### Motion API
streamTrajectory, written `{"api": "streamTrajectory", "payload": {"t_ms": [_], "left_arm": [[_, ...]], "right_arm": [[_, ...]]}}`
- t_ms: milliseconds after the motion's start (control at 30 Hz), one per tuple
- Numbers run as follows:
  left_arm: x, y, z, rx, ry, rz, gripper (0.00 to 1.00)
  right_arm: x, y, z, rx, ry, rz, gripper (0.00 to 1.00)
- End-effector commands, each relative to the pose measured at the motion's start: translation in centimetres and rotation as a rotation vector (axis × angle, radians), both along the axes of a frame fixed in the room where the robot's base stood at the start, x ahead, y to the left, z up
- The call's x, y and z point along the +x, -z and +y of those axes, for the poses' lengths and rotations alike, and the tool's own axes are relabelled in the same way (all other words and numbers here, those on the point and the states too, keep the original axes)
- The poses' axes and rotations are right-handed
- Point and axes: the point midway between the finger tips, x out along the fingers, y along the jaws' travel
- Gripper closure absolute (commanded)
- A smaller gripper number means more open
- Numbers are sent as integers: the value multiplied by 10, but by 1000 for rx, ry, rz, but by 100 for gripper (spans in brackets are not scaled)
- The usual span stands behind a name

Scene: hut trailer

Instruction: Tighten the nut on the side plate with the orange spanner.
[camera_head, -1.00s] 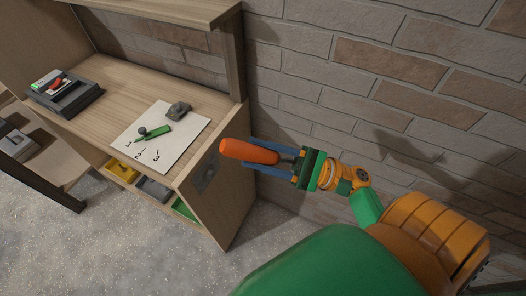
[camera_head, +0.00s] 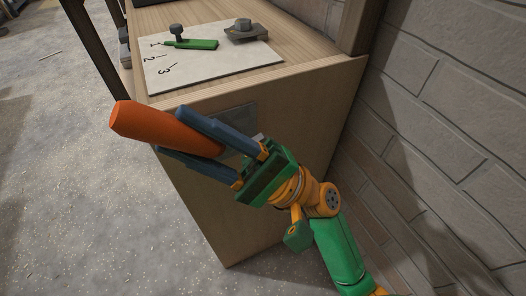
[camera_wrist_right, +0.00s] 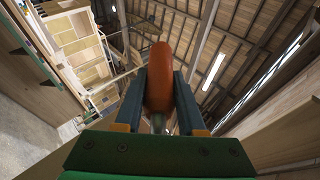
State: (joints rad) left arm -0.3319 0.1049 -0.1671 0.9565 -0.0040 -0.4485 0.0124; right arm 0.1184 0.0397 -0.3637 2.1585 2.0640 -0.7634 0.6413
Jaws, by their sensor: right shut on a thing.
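My right gripper (camera_head: 168,130) is shut on the orange spanner (camera_head: 150,127), in front of the side of the wooden bench. The thick orange handle sticks out past the blue fingertips to the left. In the right wrist view the handle (camera_wrist_right: 159,80) stands between the two fingers (camera_wrist_right: 160,98), with a short grey shank towards the palm. The spanner's working end cannot be made out. The grey side plate (camera_head: 238,116) is on the bench's side panel, largely covered by my gripper. The nut cannot be made out. My left gripper is not in view.
On the bench top lies a white sheet (camera_head: 205,68) marked 1, 2, 3. A green tool with a dark knob (camera_head: 190,43) and a grey plate with a knob (camera_head: 245,32) lie on it. A brick wall (camera_head: 450,130) closes the right side.

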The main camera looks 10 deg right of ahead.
Motion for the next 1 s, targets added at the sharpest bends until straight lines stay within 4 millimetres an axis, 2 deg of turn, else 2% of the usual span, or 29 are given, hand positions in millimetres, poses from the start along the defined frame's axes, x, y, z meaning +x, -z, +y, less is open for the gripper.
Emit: {"api": "streamTrajectory", "payload": {"t_ms": [33,167,400,600,900,933,1000], "left_arm": [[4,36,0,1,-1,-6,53],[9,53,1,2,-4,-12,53],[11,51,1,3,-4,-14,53],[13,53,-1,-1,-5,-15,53],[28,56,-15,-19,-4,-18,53],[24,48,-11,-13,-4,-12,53],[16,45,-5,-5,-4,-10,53]], "right_arm": [[-11,24,8,8,-2,-19,100],[-28,23,23,11,4,-33,100],[-34,14,29,13,9,-32,100],[-36,17,28,15,11,-36,100],[5,19,41,16,11,-35,100],[3,15,44,-31,12,-49,100],[1,21,50,-120,11,-77,100]]}}
